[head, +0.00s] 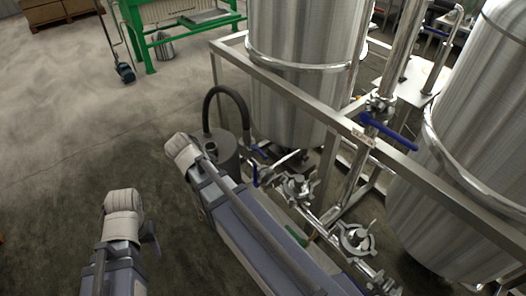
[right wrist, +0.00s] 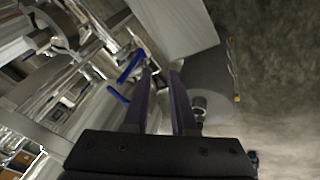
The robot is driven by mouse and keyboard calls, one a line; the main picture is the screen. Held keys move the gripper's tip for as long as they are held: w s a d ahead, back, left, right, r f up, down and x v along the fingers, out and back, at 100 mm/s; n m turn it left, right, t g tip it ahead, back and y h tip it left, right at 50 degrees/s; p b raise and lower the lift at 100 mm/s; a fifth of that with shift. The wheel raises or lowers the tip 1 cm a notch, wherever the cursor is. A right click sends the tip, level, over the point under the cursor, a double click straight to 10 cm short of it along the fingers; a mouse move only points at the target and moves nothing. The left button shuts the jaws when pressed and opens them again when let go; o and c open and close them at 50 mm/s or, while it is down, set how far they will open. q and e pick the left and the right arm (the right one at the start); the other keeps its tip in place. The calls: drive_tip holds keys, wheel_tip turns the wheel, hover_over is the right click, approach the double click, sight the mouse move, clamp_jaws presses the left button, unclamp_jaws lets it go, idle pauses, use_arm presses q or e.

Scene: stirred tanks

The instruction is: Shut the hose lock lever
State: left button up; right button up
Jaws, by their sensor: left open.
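Small blue levers (head: 258,151) show by the grey canister (head: 222,153) with the black hose (head: 228,93). I cannot tell for sure which one is the hose lock lever. In the right wrist view one blue lever (right wrist: 130,66) lies just left of the fingertips and another (right wrist: 118,95) lower left.
Steel tanks (head: 302,80) stand in a metal frame (head: 290,94) on the right. A larger blue lever (head: 388,132) sticks out by an upright pipe. Clamped valves (head: 298,187) and pipes run low under the frame. A green stand (head: 190,27) is at the back; open floor lies left.

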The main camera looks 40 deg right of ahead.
drive_tip(key=w+d+r+m+h, duration=0.1)
drive_tip(key=d+m, duration=0.2)
drive_tip(key=d, duration=0.3)
drive_tip(key=w+d+r+m+h, duration=0.1)
drive_tip(key=w+d+m, duration=0.1)
drive_tip(key=d, duration=0.4)
drive_tip(key=w+d+r+m+h, duration=0.1)
drive_tip(key=w+d+m, duration=0.1)
drive_tip(key=d+m, duration=0.3)
drive_tip(key=shift+w+d+h+b, duration=0.1)
drive_tip(key=shift+d+h+b, duration=0.3)
drive_tip(key=shift+d, duration=0.3)
clamp_jaws()
drive_tip(key=s+b+x, duration=0.1)
drive_tip(key=b+x, duration=0.7)
drive_tip(key=x, duration=0.3)
drive_tip(key=a, duration=0.4)
drive_tip(key=shift+w, duration=0.1)
drive_tip(key=shift+w+m+g, duration=0.1)
drive_tip(key=shift+m+g, duration=0.2)
